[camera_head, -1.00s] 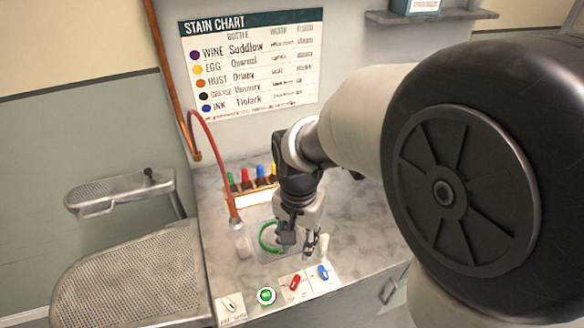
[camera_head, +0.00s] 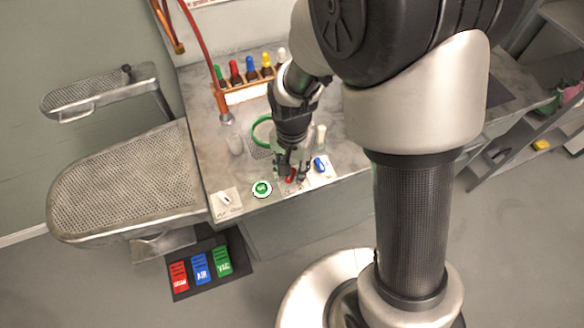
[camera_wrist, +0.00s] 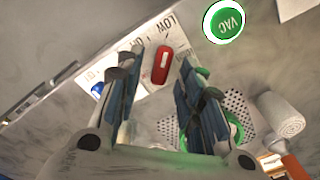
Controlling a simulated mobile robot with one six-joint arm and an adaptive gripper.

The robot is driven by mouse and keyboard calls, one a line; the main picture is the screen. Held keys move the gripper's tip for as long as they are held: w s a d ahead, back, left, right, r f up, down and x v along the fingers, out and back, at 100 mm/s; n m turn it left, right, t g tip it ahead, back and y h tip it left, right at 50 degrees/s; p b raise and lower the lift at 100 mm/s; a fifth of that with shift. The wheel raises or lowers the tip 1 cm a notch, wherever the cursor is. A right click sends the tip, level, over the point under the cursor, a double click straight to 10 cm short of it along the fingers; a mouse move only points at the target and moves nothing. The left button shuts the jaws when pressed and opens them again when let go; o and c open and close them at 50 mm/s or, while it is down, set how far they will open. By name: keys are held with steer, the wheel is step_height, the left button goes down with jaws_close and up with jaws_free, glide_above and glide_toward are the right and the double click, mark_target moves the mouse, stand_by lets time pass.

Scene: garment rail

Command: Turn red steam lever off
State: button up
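The red lever (camera_head: 291,175) sits on a white label plate at the front edge of the counter, partly hidden by my gripper in the head view. In the wrist view the red lever (camera_wrist: 161,63) shows whole, between the tips of my two fingers. My gripper (camera_head: 291,171) points down over it. In the wrist view my gripper (camera_wrist: 163,72) is open, with a gap on each side of the lever; I see no contact. The word "LOW" is printed beside the lever.
A blue lever (camera_head: 320,164) stands just right of the red one, and a green VAC button (camera_head: 261,189) left. A green ring (camera_head: 262,130), small bottles and a rack (camera_head: 248,94) lie behind. Red, blue and green pedals (camera_head: 201,268) are on the floor.

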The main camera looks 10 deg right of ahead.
steer(key=shift+c, duration=0.4)
jaws_close()
